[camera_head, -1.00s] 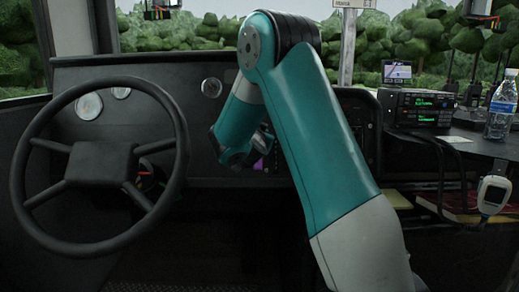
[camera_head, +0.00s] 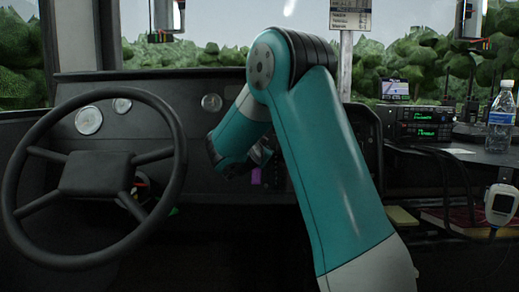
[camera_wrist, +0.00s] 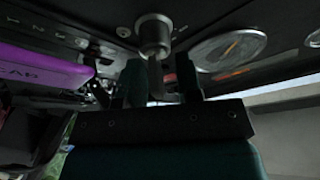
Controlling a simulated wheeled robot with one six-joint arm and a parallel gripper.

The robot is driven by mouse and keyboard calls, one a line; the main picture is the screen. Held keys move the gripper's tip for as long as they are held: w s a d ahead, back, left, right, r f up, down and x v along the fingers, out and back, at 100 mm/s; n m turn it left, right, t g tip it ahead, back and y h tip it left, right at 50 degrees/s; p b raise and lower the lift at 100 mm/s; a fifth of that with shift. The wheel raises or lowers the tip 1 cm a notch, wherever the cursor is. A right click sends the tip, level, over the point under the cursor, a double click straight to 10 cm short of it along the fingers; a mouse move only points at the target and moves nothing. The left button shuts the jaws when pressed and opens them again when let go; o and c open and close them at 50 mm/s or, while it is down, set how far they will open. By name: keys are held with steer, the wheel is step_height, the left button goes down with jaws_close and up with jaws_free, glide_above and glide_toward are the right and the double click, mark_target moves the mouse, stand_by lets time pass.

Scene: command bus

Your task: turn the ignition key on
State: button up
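The ignition lock (camera_wrist: 153,36) is a grey metal barrel on the dark dashboard, at the top middle of the wrist view. My gripper (camera_wrist: 161,78) is just below it in that view, with its two dark fingers apart on either side of the barrel's line. A dark, narrow shape shows between the fingers; I cannot tell whether it is the key or whether a finger touches it. In the head view my gripper (camera_head: 240,160) is in front of the dashboard, partly hidden by my wrist. The lock and key are hidden there.
The steering wheel (camera_head: 98,172) stands left of my arm. A purple object (camera_head: 256,175) is beside my gripper and also shows in the wrist view (camera_wrist: 45,68). A round gauge (camera_wrist: 228,50) lies right of the lock. A radio (camera_head: 424,127) and a bottle (camera_head: 500,120) stand at the right.

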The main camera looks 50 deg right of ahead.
steer(key=v, duration=1.7)
steer(key=shift+a, duration=0.15)
steer(key=shift+s+f, duration=0.1)
steer(key=shift+f, duration=0.05)
